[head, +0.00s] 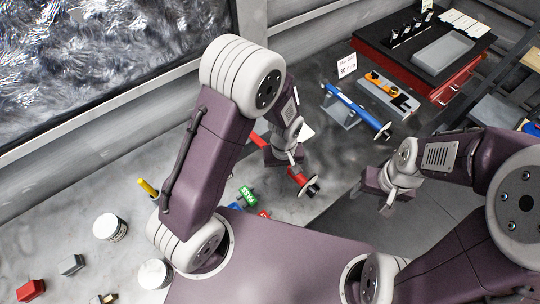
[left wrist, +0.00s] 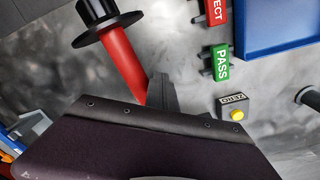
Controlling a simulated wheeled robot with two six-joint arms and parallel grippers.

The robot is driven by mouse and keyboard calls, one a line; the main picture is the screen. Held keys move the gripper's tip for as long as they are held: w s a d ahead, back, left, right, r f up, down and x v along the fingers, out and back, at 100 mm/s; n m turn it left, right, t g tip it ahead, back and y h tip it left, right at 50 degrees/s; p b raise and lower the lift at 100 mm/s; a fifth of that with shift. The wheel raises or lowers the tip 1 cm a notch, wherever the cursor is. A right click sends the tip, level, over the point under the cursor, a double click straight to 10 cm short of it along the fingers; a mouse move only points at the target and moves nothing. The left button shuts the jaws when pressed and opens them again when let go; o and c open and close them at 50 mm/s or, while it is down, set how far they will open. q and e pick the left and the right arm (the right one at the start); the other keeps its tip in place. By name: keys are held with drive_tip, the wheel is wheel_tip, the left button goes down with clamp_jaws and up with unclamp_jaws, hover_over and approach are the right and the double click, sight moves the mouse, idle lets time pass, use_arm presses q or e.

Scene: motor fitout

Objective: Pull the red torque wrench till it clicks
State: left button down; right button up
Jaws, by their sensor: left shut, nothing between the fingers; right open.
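The red torque wrench (head: 297,175) lies on the grey bench in the head view, partly hidden by my left arm and gripper. Its handle ends in a black flange and knob at the lower right. The red handle (left wrist: 122,62) and black flange also show at the upper left of the left wrist view. My left gripper (head: 293,160) is shut and empty, close beside the handle. Its dark fingers (left wrist: 163,92) appear just right of the handle; I cannot tell whether they touch it. My right gripper (head: 387,205) is open and empty, to the right of the wrench.
A blue wrench (head: 352,104) rests on a stand behind. A green PASS block (head: 247,195) and a red block (head: 264,213) lie nearer me; a ZERO box with a yellow button (left wrist: 235,112) is near them. White pots (head: 109,227) stand left. A red tool chest (head: 452,80) is back right.

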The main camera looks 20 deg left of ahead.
use_arm(q)
drive_tip(key=shift+s+a, duration=0.5)
drive_tip(key=shift+s, duration=0.2)
drive_tip(key=shift+s+a, duration=0.5)
drive_tip(key=shift+s, duration=0.15)
wheel_tip(320, 180, up, 9)
drive_tip(key=p, duration=0.8)
